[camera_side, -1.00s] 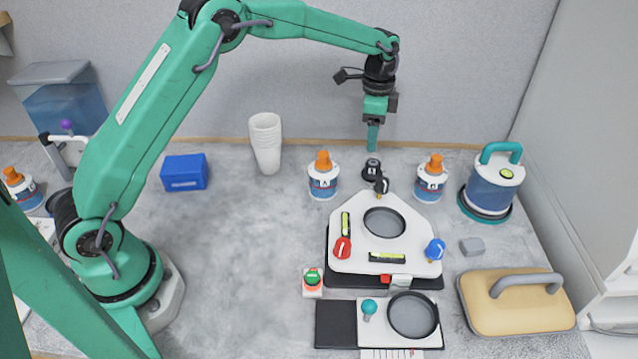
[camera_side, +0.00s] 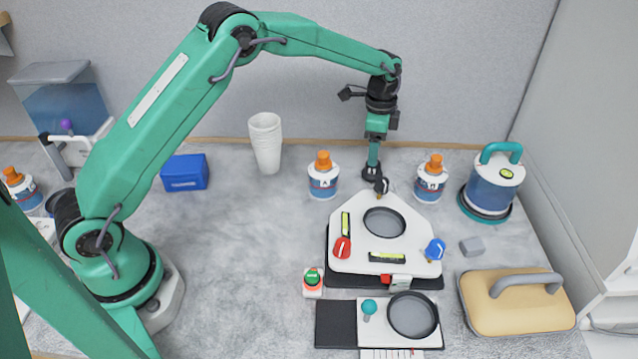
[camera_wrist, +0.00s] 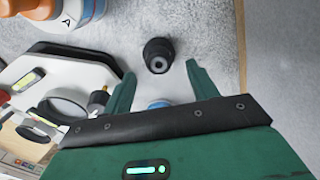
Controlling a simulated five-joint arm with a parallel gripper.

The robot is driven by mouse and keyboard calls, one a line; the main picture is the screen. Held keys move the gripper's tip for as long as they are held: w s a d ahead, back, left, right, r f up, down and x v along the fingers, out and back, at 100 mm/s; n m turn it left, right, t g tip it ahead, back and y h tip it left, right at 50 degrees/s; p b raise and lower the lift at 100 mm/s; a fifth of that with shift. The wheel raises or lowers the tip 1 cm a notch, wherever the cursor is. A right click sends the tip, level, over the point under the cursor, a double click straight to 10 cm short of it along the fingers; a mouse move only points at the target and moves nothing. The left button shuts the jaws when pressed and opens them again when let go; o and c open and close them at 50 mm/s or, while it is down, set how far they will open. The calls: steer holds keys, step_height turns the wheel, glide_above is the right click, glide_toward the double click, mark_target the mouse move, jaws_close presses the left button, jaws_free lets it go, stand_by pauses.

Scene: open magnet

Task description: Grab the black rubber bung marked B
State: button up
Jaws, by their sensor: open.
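The black rubber bung (camera_wrist: 158,55) stands on the grey bench behind the plate; its top shows a round hole, and I cannot read a B on it. In the side view the bung (camera_side: 369,174) is partly hidden by my gripper (camera_side: 373,163), which points down just over it. In the wrist view my gripper (camera_wrist: 160,69) is open and empty. Its fingers are spread to either side of the bung, which lies in the gap at about the fingertips. I cannot tell whether they touch it.
A black knob (camera_side: 381,186) on the back corner of the white plate (camera_side: 350,258) is close in front of the bung. Bottle A (camera_side: 323,180) stands to the left and another orange-capped bottle (camera_side: 431,182) to the right.

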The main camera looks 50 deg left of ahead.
mark_target(372, 169)
steer(key=shift+d+f, duration=0.1)
steer(key=shift+f, duration=2.45)
steer(key=shift+c, duration=0.2)
steer(key=c, duration=0.7)
